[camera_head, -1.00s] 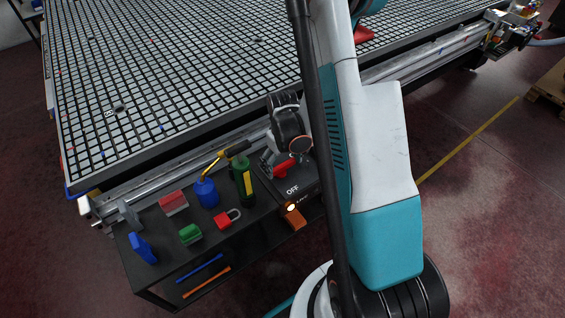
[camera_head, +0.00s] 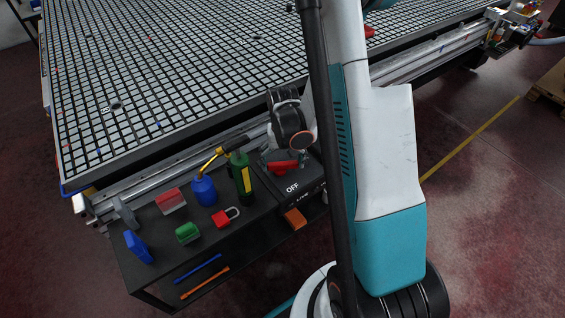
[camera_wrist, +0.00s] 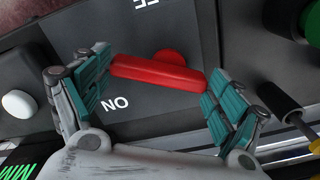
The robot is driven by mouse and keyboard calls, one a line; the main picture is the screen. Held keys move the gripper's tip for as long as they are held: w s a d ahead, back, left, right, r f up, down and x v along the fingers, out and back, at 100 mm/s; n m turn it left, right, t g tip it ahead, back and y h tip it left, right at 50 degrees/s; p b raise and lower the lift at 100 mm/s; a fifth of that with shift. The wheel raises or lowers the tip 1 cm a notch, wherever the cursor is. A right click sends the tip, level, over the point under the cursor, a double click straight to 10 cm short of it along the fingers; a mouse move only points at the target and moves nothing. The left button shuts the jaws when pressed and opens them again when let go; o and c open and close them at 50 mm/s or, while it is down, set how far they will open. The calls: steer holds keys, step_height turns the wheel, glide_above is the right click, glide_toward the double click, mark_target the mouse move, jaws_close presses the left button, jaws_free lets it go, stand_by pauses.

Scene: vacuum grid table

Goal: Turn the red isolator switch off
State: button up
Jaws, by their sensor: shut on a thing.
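The red isolator switch handle (camera_wrist: 155,72) lies between the teal-padded fingers of my gripper (camera_wrist: 158,84) in the wrist view, one finger at each end. The gripper is shut on it. A round red hub shows behind the handle. The dark switch panel (camera_wrist: 145,112) carries an upside-down ON label and part of a second label at the top edge. In the head view the red handle (camera_head: 283,166) sits on the panel just above the OFF label, lying nearly level, under my wrist. The LIVE lamp beside the label looks dark. My fingers are mostly hidden there.
The grid table (camera_head: 180,80) runs behind. Open floor lies at right.

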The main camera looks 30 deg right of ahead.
mark_target(281, 165)
steer(key=m+b, duration=0.1)
steer(key=m, duration=0.2)
steer(key=m+b, duration=0.1)
steer(key=m, duration=0.2)
steer(key=shift+s+a, duration=0.15)
steer(key=shift+s, duration=0.05)
steer(key=m, duration=0.4)
steer(key=m+b, duration=0.1)
steer(key=m, duration=0.1)
steer(key=shift+a, duration=0.25)
steer(key=o, duration=0.9)
step_height(281, 165, up, 12)
stand_by(0.4)
stand_by(0.4)
